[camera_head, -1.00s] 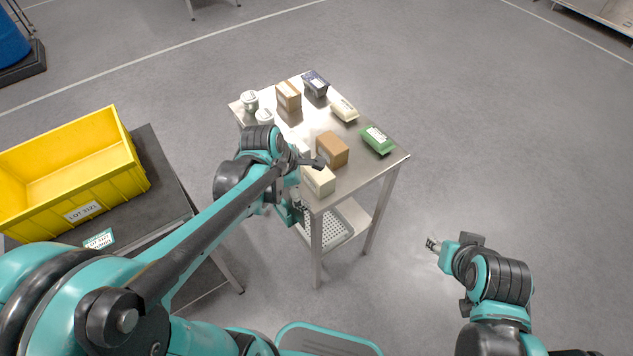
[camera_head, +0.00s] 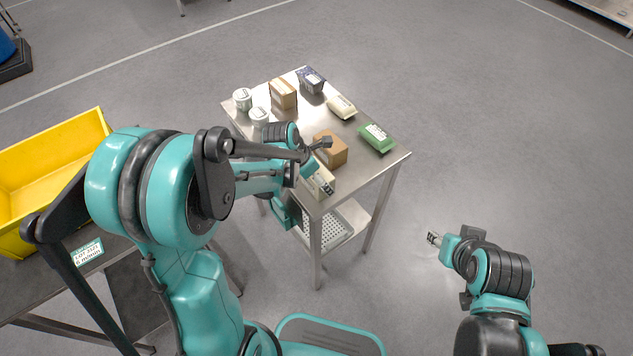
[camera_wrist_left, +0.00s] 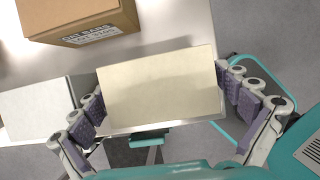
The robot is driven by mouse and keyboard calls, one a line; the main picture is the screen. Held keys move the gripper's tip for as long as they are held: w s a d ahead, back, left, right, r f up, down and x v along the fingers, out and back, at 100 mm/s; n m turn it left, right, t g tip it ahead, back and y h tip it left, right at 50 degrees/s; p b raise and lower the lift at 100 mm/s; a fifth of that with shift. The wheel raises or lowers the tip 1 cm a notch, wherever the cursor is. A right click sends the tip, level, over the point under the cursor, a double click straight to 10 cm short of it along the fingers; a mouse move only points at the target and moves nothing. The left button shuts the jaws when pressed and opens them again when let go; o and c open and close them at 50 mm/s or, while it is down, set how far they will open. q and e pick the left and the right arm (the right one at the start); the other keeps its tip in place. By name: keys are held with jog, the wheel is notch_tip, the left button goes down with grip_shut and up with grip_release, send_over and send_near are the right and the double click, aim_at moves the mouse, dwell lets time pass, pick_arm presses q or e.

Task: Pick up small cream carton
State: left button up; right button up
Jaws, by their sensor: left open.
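The small cream carton (camera_wrist_left: 170,75) is in the middle of the left wrist view, at the table's near edge. In the head view it shows at the near corner (camera_head: 322,181), partly hidden by my left arm. My left gripper (camera_wrist_left: 160,90) is open, with one padded finger on each side of the carton. The fingers are very close to its sides; I cannot tell whether they touch. My right gripper (camera_head: 433,239) is over the floor at the lower right, away from the table, too small to read.
A brown box (camera_head: 332,150) stands close behind the carton. A white box (camera_wrist_left: 38,110) lies left of it in the wrist view. The metal table (camera_head: 360,190) also bears a green pack (camera_head: 377,138), cups and other packages. A yellow crate (camera_head: 50,160) is at the left.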

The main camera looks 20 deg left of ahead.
aim_at(323, 172)
pick_arm(q)
jog(key=shift+r, duration=0.1)
jog(key=c, duration=1.2)
jog(key=shift+r+p, duration=0.35)
jog(key=shift+r, duration=0.15)
jog(key=r, duration=0.1)
jog(key=r+p, duration=0.1)
jog(key=d+r+p, duration=0.1)
jog(key=r, duration=0.1)
jog(key=shift+s+d, duration=0.1)
jog(key=shift+s, duration=0.15)
jog(key=s+d+r+p, duration=0.1)
jog(key=d+r, duration=0.1)
jog(key=d, duration=0.1)
jog(key=s+d+r+p, duration=0.1)
jog(key=d+r, duration=0.1)
jog(key=d, duration=0.1)
jog(key=s+d+r+p, duration=0.1)
jog(key=d+r, duration=0.1)
jog(key=d, duration=0.1)
jog(key=shift+s+d, duration=0.25)
jog(key=shift+d, duration=0.15)
